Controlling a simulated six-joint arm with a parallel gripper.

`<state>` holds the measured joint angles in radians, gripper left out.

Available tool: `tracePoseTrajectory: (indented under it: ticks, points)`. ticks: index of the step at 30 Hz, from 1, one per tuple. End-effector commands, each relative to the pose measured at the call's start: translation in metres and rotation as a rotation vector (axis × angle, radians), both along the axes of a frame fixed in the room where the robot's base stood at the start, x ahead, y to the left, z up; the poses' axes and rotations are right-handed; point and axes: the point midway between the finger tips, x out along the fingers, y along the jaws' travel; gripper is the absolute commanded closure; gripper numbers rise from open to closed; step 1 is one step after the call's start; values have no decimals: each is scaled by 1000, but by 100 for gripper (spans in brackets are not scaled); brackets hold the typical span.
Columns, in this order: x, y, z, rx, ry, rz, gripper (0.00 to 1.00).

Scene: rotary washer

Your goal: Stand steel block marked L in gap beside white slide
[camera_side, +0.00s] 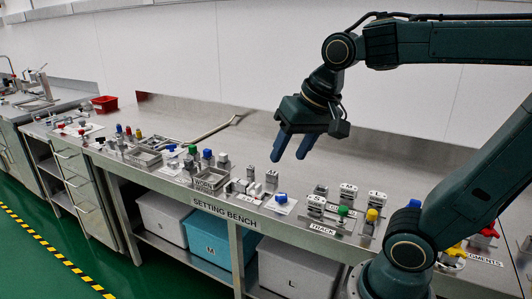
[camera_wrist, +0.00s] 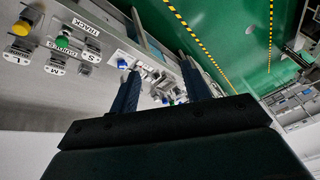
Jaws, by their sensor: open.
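In the wrist view, a squat grey piece with a white face marked L (camera_wrist: 18,58) lies at the far left, beside a yellow knob. It matches the piece near the yellow knob in the side view (camera_side: 376,199), where its mark is too small to read. Small steel blocks (camera_side: 250,173) stand left of my gripper, marks unreadable. A white slide and its gap cannot be made out with certainty; pale pieces (camera_side: 238,186) sit near the bench's front edge. My gripper (camera_side: 294,148) is open and empty above the bench, clear of everything. It also shows in the wrist view (camera_wrist: 161,88).
Similar pieces marked M (camera_wrist: 54,69) and S (camera_wrist: 87,57) stand near the green knob (camera_side: 342,211) and TRACK label (camera_side: 322,230). A blue knob (camera_side: 281,197) sits on a white plate. Trays and knobs crowd the left. The bench (camera_side: 400,165) is bare toward the back.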

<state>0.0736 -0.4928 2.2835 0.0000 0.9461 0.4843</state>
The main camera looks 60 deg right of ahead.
Motion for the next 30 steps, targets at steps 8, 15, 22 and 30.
tracePoseTrajectory:
  ticks: [8,15,22,30]
  points:
    - [-50,15,-20,-158,-61,387,53]
    - [-63,18,-29,-213,-78,509,53]
    - [-63,18,-29,-214,-78,512,53]
    - [-63,18,-29,-214,-77,510,53]
